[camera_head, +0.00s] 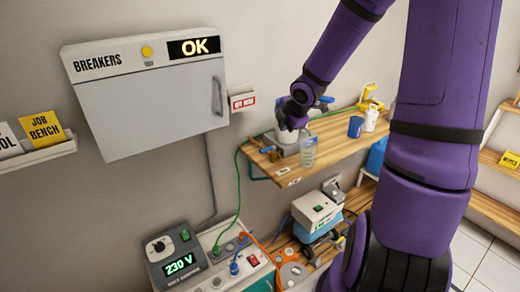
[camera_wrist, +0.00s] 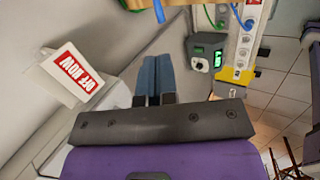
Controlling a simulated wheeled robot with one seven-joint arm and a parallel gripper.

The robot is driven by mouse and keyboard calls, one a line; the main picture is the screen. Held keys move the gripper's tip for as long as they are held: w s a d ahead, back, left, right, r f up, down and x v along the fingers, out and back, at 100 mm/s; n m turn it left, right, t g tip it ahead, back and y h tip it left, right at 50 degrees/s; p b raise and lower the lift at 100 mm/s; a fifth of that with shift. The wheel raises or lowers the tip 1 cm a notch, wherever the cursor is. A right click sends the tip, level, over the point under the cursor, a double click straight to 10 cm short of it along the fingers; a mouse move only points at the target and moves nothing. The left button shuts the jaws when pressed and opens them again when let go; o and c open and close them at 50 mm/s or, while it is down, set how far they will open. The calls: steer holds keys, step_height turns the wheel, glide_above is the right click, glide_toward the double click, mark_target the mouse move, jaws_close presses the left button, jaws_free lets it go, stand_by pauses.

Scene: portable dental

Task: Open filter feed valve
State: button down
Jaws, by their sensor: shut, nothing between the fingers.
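My purple arm reaches over the wooden shelf, and my gripper (camera_head: 291,120) is low over its left part, by a white cylinder (camera_head: 285,138) and a clear jar (camera_head: 307,151). In the wrist view, the two blue fingers (camera_wrist: 155,62) lie side by side, shut and empty. A small blue lever-like piece (camera_wrist: 158,12) is ahead of them at the top edge, apart from the fingertips. In the head view, a blue handle (camera_head: 325,99) shows just right of my wrist. I cannot tell which blue piece belongs to the filter feed valve; my arm hides part of that area.
A grey breaker cabinet (camera_head: 155,95) reading OK is on the wall at left. A red-and-white sign (camera_head: 243,101) sticks out near my gripper. A blue cup (camera_head: 355,127) and white bottle (camera_head: 371,117) stand farther along the shelf (camera_head: 335,143). A 230 V unit (camera_head: 177,260) is below.

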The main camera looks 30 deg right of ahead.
steer(key=f+n, duration=0.1)
glide_toward(265, 149)
steer(key=shift+y, duration=0.4)
steer(key=shift+d+x, duration=0.2)
steer(key=shift+x, duration=1.7)
steer(key=shift+d+x, duration=0.2)
steer(key=shift+x, duration=1.7)
